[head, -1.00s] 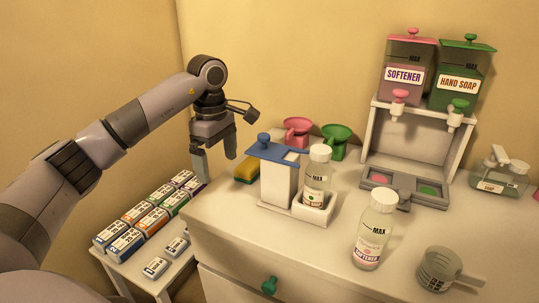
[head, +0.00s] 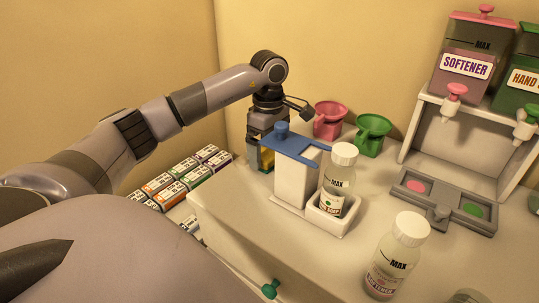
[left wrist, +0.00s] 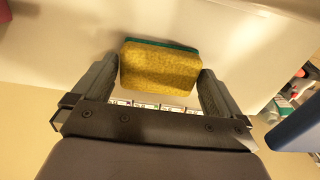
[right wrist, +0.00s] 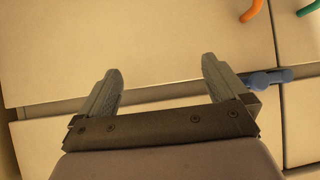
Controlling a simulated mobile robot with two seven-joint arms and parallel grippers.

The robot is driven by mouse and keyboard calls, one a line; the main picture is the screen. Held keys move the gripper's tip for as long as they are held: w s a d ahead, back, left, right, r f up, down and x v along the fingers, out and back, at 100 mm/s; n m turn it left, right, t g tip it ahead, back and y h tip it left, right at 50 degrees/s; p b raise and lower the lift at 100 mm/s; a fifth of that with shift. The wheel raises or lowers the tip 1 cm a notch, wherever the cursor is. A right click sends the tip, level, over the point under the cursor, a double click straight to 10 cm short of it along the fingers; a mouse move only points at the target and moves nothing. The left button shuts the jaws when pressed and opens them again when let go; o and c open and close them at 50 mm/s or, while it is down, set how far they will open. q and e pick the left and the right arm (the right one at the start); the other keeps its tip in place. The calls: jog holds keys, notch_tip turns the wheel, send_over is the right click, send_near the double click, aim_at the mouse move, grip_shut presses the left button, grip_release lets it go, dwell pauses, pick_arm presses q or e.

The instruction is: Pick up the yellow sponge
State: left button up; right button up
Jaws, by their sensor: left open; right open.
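The yellow sponge (left wrist: 160,68) with a green layer lies on the white counter top. In the left wrist view it sits between the two open fingers of my left gripper (left wrist: 158,80), close to both fingertips. In the head view my left gripper (head: 263,160) is down at the counter's left end, and only a small yellow part of the sponge (head: 266,160) shows between its fingers. The blue-topped stand partly hides that spot. My right gripper (right wrist: 162,80) is open and empty in front of pale drawer fronts.
A white stand with a blue top (head: 297,150) is just right of my left gripper, with a bottle (head: 338,180) beside it. Several boxes (head: 172,187) sit lower left.

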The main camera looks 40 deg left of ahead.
pick_arm(q)
jog(key=shift+f, duration=0.55)
jog(key=c, duration=0.7)
jog(key=shift+o, duration=0.2)
notch_tip(320, 180, up, 11)
notch_tip(320, 180, up, 9)
jog(key=p, duration=0.4)
send_over(269, 150)
jog(key=shift+s, duration=0.1)
